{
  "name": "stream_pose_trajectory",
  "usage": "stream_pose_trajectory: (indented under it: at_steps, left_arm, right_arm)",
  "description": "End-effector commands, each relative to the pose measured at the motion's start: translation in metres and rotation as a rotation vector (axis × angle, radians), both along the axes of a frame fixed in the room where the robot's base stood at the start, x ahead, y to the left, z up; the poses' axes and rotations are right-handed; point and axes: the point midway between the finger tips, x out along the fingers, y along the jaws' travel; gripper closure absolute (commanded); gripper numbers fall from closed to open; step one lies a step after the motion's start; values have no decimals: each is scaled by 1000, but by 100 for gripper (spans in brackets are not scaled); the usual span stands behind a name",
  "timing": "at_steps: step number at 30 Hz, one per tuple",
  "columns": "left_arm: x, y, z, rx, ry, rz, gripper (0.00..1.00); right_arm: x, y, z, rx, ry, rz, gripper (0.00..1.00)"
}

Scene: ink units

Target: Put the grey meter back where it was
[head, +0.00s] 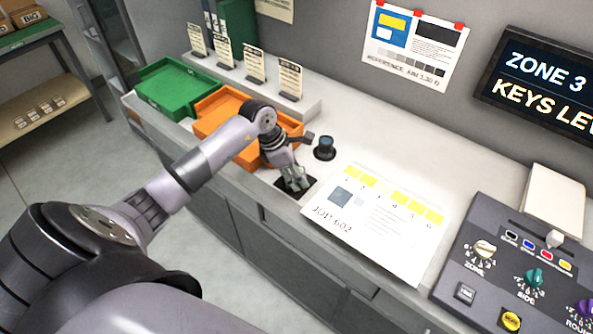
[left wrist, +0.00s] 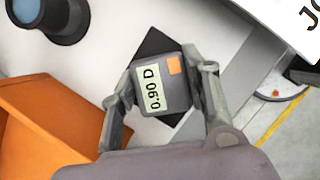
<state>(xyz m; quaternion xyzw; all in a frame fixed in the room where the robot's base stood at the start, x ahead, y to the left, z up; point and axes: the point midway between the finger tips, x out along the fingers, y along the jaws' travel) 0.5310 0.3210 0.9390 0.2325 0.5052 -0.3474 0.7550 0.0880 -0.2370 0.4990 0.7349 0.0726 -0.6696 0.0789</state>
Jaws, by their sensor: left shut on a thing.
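In the head view the fingers largely hide the meter. A black square pad (left wrist: 152,46) lies under the meter and sticks out past it; it also shows around the fingertips in the head view (head: 308,182). I cannot tell whether the meter touches the pad. My right gripper is not in view.
An orange tray (head: 213,113) and a green tray (head: 172,92) stand left of the gripper. A dark round device (head: 325,148) stands close behind the pad. A printed job sheet (head: 375,220) lies to the right, before the control console (head: 520,265). The counter's front edge is near.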

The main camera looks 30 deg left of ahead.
Motion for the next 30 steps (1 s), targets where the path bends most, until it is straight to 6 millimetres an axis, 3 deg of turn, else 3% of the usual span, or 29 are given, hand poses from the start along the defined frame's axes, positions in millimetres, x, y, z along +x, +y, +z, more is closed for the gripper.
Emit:
stream_pose_trajectory:
  at_steps: [8,9,17,30]
  left_arm:
    - [0,0,-4,2,-1,0,87]
    - [0,0,-2,2,0,-1,55]
    - [0,0,-2,1,1,0,37]
    - [-1,3,7,3,-2,1,37]
  right_arm:
    - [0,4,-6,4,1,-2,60]
    - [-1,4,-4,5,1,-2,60]
    - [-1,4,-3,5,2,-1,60]
    - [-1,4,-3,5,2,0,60]
